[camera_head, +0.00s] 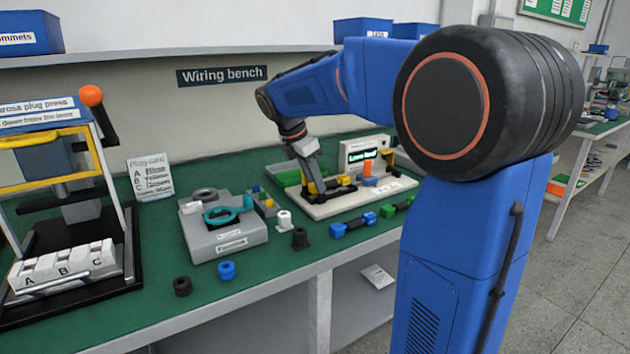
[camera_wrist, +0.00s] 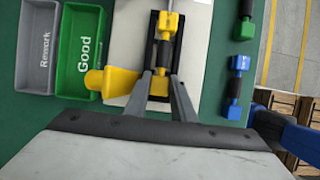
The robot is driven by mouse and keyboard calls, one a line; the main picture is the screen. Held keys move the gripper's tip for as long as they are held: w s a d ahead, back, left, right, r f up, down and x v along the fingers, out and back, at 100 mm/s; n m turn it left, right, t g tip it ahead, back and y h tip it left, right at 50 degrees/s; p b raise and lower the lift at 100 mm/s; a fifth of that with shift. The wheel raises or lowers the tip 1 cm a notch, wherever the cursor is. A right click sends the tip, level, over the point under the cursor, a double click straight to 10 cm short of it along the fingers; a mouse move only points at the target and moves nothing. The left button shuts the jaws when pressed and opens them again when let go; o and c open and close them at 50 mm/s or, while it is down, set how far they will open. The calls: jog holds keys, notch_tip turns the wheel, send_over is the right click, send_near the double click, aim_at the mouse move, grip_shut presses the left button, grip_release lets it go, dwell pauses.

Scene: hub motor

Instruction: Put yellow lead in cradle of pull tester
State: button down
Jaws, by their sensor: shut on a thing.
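The yellow lead (camera_wrist: 168,25) has yellow end blocks and a dark middle. It lies along the black cradle (camera_wrist: 151,50) of the pull tester, at or just above it; I cannot tell whether it is fully seated. My gripper (camera_wrist: 161,76) is shut on the lead's near end block. In the head view my gripper (camera_head: 312,183) reaches down over the left part of the pull tester (camera_head: 325,206), and partly hides the lead.
A yellow angled part (camera_wrist: 112,82) sits left of my fingers. The green Good bin (camera_wrist: 80,50) and grey Rework bin (camera_wrist: 38,45) stand farther left. A blue lead (camera_head: 353,223) and a green lead (camera_head: 397,206) lie along the bench front. A grey fixture (camera_head: 228,240) stands left.

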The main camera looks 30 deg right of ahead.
jog(key=shift+f, duration=0.45)
jog(key=c, duration=1.4)
grip_release()
jog(key=v, duration=1.7)
jog(key=shift+r, duration=0.25)
